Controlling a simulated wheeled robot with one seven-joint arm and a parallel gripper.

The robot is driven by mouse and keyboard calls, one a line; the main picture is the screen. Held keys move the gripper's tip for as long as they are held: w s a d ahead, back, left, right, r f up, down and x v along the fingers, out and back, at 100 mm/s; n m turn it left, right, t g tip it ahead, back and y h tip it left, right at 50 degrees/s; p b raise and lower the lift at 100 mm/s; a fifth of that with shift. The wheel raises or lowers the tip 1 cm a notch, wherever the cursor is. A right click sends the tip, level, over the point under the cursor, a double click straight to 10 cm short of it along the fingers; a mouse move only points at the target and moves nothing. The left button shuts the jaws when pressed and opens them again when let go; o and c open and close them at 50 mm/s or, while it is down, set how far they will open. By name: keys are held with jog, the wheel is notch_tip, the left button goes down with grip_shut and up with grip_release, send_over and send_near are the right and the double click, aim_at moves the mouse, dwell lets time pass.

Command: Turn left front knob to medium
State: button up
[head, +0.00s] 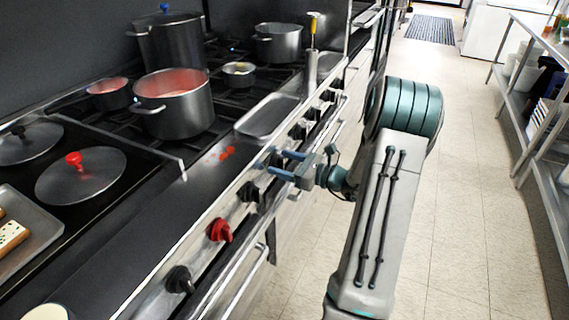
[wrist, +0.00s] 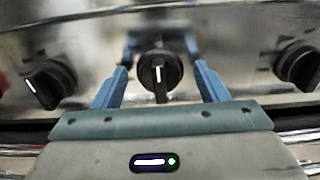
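My gripper (head: 272,163) is at the stove's front panel (head: 205,255), its two blue fingers pointing at it. In the wrist view my gripper (wrist: 160,72) is open, with a gap between the fingers. A black knob (wrist: 160,70) with an upright white mark shows between them, with space on both sides. Whether the fingertips reach around it is unclear. Another black knob (wrist: 50,85) is at the left and one (wrist: 302,68) at the right. In the head view a black knob (head: 180,280), a red knob (head: 219,230) and another black knob (head: 249,192) line the nearer panel.
A large pot (head: 175,105) of red food, other pots and a metal tray (head: 268,116) sit on the stove. A rail (head: 240,290) runs below the knobs. The floor (head: 455,200) on the right is clear up to a metal shelf (head: 540,140).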

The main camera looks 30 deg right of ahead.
jog(key=c, duration=0.8)
jog(key=shift+c, duration=0.2)
jog(key=shift+f+n+b, duration=0.1)
jog(key=shift+n+b, duration=0.3)
jog(key=shift+b, duration=0.1)
jog(key=shift+f+n+b, duration=0.15)
jog(key=shift+n+b, duration=0.85)
jog(key=shift+b, duration=0.15)
jog(key=n+b, duration=0.4)
jog(key=b, duration=0.1)
jog(key=shift+s+a+f+n, duration=0.1)
jog(key=shift+a+f+n, duration=0.05)
jog(key=shift+n, duration=0.15)
jog(key=n+b, duration=0.4)
jog(key=b, duration=0.3)
jog(key=shift+n, duration=0.4)
jog(key=shift+n+b, duration=0.7)
jog(key=shift+b, duration=0.3)
jog(key=shift+r, duration=0.2)
